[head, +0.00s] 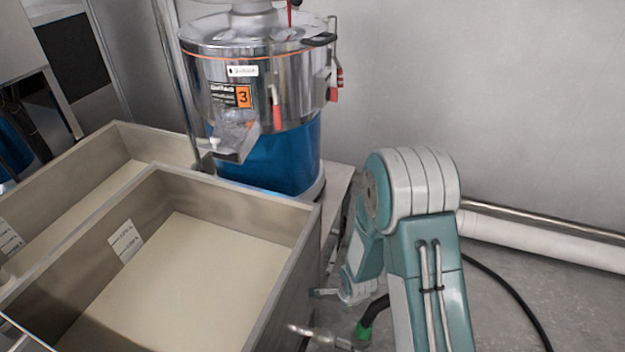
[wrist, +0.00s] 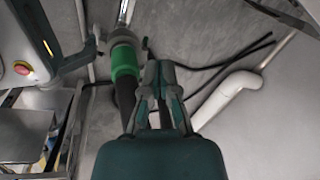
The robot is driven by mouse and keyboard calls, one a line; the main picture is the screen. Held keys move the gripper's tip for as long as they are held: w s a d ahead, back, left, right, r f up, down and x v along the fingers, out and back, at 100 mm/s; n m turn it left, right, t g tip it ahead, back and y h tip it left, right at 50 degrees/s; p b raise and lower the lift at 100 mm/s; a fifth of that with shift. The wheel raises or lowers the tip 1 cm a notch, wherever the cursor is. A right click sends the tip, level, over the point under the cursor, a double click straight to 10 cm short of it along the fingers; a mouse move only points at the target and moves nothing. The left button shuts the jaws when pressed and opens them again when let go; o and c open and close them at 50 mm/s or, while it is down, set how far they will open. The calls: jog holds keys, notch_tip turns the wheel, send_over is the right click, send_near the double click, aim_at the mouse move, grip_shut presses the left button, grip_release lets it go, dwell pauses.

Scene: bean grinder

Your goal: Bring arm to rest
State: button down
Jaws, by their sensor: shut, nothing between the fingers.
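My arm stands folded at the right of the steel bin in the head view, with its teal and white links bent at the elbow. My gripper (wrist: 160,78) shows in the wrist view with its two dark fingers together and nothing between them. It points over the grey floor, beside a green hose fitting (wrist: 124,62).
The bean grinder (head: 245,90) with its blue base stands behind the steel bin (head: 308,235), which holds a pale fill. A white pipe (head: 530,235) runs along the wall. A black hose (head: 510,295) lies on the floor at the right.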

jog(key=s+d+r+n+t, duration=0.15)
jog(key=r+n, duration=0.25)
jog(key=r, duration=0.8)
jog(key=d+r+n, duration=0.2)
jog(key=r+n, duration=0.2)
jog(key=r, duration=0.8)
jog(key=s+d+r+n+t, duration=0.1)
jog(key=s+d+r+n, duration=0.1)
jog(key=s+r+n, duration=0.6)
jog(key=s+r, duration=0.7)
jog(key=s, duration=0.1)
jog(key=shift+s+d+n+h, duration=0.25)
jog(key=shift+d+n+h, duration=0.05)
jog(key=shift+d+n, duration=0.1)
